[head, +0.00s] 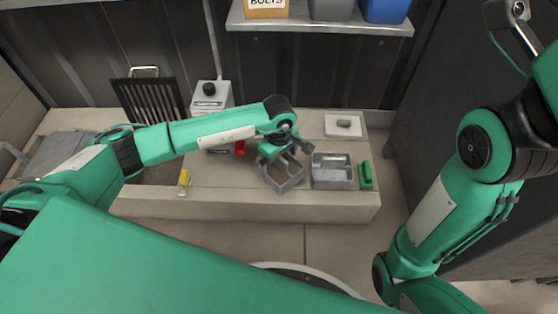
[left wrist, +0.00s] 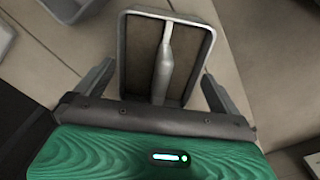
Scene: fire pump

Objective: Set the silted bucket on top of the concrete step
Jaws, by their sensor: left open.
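The silted bucket (head: 270,181) looks like a grey rectangular frame with brown inside, in the head view under my left gripper (head: 283,165). In the left wrist view the bucket (left wrist: 122,60) has a thin grey rim and a pale bar, perhaps its handle, running down its middle. My left gripper (left wrist: 158,75) is open, with one finger on each side of the bucket; I cannot tell whether they touch it. The concrete step (head: 250,203) is the long beige slab; the bucket appears over it, but its height is unclear. My right gripper is out of view.
A grey metal tray (head: 332,183) and a green block (head: 366,176) are right of the bucket. A white plate (head: 343,126) lies behind them. A dark grate (head: 146,98), a pump-like box (head: 211,96) and a yellow item (head: 184,181) are left. A shelf (head: 320,24) hangs above.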

